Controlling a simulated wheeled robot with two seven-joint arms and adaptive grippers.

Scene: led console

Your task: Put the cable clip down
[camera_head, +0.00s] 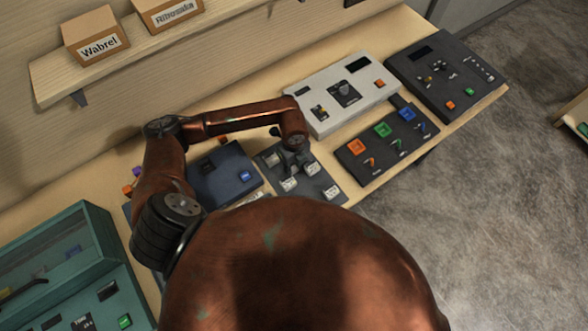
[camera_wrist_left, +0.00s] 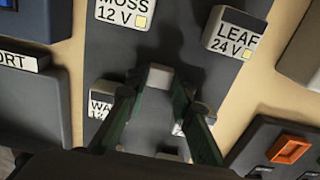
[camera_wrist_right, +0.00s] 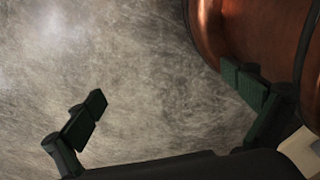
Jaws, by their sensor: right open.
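My left gripper (camera_head: 292,158) points down over the dark panel with several white labelled blocks (camera_head: 328,190). In the left wrist view its two green fingers (camera_wrist_left: 161,82) have a small pale grey block, which looks like the cable clip (camera_wrist_left: 160,77), between their tips. The block fills the gap between the tips. Whether it touches the panel (camera_wrist_left: 185,45) below cannot be told. Labels MOSS 12 V (camera_wrist_left: 122,12) and LEAF 24 V (camera_wrist_left: 233,35) show beyond it, and the fingers partly cover other labels. My right gripper (camera_wrist_right: 170,108) is open and empty over the grey floor.
A blue-black box (camera_head: 222,178) stands left of the panel. A light grey console (camera_head: 340,92), a dark console (camera_head: 447,75) and a button panel (camera_head: 386,140) stand right. A teal case (camera_head: 60,265) is at lower left. A shelf (camera_head: 140,55) with cardboard boxes is behind.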

